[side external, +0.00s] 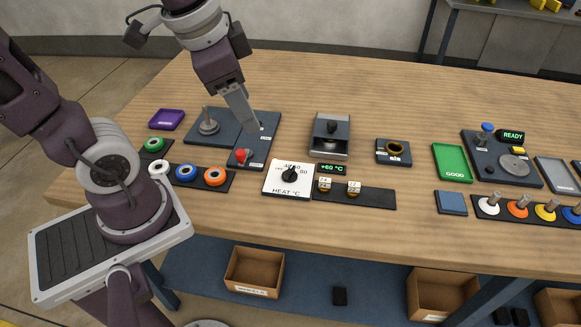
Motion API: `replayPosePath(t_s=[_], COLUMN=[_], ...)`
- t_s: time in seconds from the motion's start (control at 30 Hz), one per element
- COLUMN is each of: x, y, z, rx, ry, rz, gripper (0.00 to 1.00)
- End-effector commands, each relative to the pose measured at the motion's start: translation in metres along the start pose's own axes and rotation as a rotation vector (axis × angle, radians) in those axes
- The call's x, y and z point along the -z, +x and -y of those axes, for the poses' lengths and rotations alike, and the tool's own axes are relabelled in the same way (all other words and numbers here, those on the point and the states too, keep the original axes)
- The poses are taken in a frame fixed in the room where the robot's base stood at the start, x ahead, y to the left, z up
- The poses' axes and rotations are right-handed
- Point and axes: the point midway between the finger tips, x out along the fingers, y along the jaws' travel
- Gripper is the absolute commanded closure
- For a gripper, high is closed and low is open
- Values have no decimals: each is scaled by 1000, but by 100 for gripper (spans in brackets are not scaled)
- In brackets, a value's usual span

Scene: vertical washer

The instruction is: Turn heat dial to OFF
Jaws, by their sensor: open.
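The heat dial is a black knob (290,174) on a white square plate (287,190) marked "HEAT °C", with printed numbers around it. A small display (331,169) beside the plate's right edge reads +60 °C. The OFF mark is too small to make out. My gripper (251,130) is up and to the left of the dial, pointing down above the dark plate with the red button. It is open and I see nothing between its fingers. It is apart from the dial.
A red button (240,155) on a dark plate and a peg stand (208,125) lie left of the dial. A grey press-like block (330,136) stands behind it. Coloured rings (187,172) sit in a rack to the left. Bare wood lies in front of the dial.

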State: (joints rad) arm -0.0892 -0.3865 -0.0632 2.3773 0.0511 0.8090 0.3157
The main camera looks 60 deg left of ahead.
Motion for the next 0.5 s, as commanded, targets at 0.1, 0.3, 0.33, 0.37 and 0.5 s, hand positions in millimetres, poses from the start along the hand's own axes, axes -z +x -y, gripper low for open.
replayPosePath(t_s=[0.1, 0.3, 0.33, 0.37, 0.5], x=[30, 48, 49, 49, 46], y=[58, 155, 165, 173, 194], z=[21, 36, 36, 36, 35], rx=[-54, -216, -234, -250, -284], ry=[271, 648, 680, 708, 767], rz=[131, 217, 218, 219, 219], gripper=[44, 44, 44, 44, 44])
